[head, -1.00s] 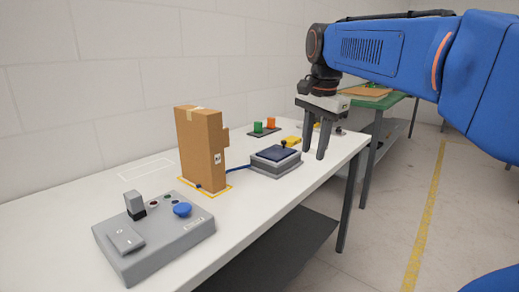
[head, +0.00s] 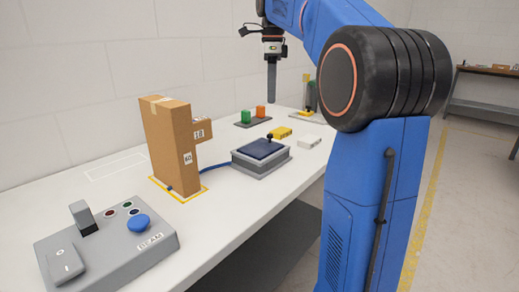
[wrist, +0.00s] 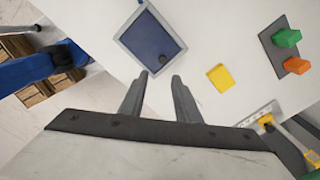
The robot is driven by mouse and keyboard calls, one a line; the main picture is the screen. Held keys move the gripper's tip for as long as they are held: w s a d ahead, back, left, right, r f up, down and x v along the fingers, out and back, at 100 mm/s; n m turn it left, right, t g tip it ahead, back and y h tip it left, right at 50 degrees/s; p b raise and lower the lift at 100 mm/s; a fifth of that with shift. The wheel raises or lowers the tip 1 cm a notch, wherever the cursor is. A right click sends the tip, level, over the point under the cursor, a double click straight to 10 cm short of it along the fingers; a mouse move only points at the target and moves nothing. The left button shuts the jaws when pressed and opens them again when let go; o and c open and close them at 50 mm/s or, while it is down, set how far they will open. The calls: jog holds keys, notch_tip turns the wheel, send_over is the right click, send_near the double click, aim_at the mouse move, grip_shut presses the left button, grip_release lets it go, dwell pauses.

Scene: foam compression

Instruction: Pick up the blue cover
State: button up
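The blue cover (head: 259,149) is a flat dark blue panel with a black knob near one corner, lying on a grey box (head: 262,167) on the white table. In the wrist view the blue cover (wrist: 150,38) lies beyond the fingertips, up and slightly left, inside the grey box's rim (wrist: 120,42). My gripper (head: 271,98) hangs above the table behind the cover in the head view, pointing down and seen edge-on. In the wrist view my gripper (wrist: 160,75) has its two fingers apart with nothing between them. It does not touch the cover.
A cardboard box (head: 172,148) stands left of the grey box. A control panel (head: 110,238) sits at the table's near end. Yellow (head: 281,132) and white (head: 308,142) blocks lie near the grey box. Green (head: 246,116) and orange (head: 261,111) pieces stand farther back.

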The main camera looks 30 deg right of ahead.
send_over(270, 134)
jog(key=f, duration=0.6)
jog(key=s+f, duration=0.1)
jog(key=f, duration=0.2)
jog(key=shift+a, duration=0.15)
jog(key=shift+w+f, duration=0.2)
jog(key=shift+f, duration=1.1)
jog(key=shift+w+f, duration=0.2)
jog(key=shift+f, duration=1.1)
jog(key=shift+c, duration=0.3)
grip_shut()
